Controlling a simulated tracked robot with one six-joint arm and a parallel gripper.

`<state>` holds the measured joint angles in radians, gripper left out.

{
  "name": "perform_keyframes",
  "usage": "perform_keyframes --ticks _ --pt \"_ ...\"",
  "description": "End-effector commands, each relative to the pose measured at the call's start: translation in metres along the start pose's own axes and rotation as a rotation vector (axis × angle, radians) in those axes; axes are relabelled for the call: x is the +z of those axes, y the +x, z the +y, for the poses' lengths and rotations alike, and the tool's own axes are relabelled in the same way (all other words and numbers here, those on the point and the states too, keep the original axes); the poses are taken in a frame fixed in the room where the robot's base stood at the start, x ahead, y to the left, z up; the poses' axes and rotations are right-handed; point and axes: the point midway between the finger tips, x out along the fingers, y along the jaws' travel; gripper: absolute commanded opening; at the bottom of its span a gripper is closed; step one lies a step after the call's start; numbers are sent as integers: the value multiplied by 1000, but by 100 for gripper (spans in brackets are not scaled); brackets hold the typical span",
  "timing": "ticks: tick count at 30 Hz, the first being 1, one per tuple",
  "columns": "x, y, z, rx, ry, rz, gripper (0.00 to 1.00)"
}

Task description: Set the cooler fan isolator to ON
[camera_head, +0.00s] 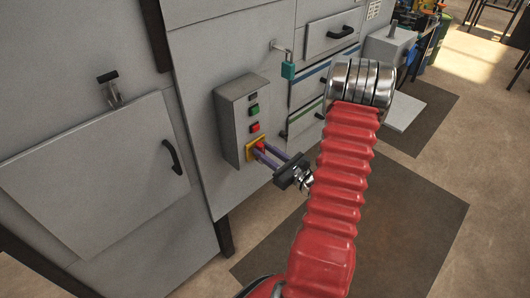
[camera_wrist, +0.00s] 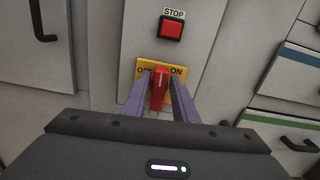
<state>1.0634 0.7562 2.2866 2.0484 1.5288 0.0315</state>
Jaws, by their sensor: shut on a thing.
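The cooler fan isolator is a red rotary handle (camera_wrist: 158,92) on a yellow plate (camera_wrist: 148,68), low on a grey control box (camera_head: 231,122). The plate reads ON at its right; the label at its left is partly hidden. The handle stands about upright in the wrist view, between the two labels. My gripper (camera_wrist: 158,97) has its two purple fingers closed on the handle, one on each side. In the head view the red handle (camera_head: 260,146) shows at the fingertips.
Above the isolator is a red STOP button (camera_wrist: 171,28); a green button (camera_head: 254,109) sits higher on the box. A teal padlock (camera_head: 288,70) hangs to the right. A cabinet door with a black handle (camera_head: 172,157) is at left. Drawers (camera_wrist: 281,125) are at right.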

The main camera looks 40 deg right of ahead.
Motion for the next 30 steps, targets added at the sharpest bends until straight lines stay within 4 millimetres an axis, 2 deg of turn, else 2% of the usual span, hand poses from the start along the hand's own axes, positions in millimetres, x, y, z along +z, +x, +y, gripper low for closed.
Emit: perform_keyframes --ticks 1,6,19,20,24,30 --pt "-5 -2 0 -3 24 12 3" --pt "-5 -2 0 -3 67 13 3" --pt "-5 -2 0 -3 79 13 3" --pt "-5 -2 0 -3 79 13 27" --pt "-4 -1 0 -2 76 9 36" --pt "-2 -1 -1 -1 74 6 36"
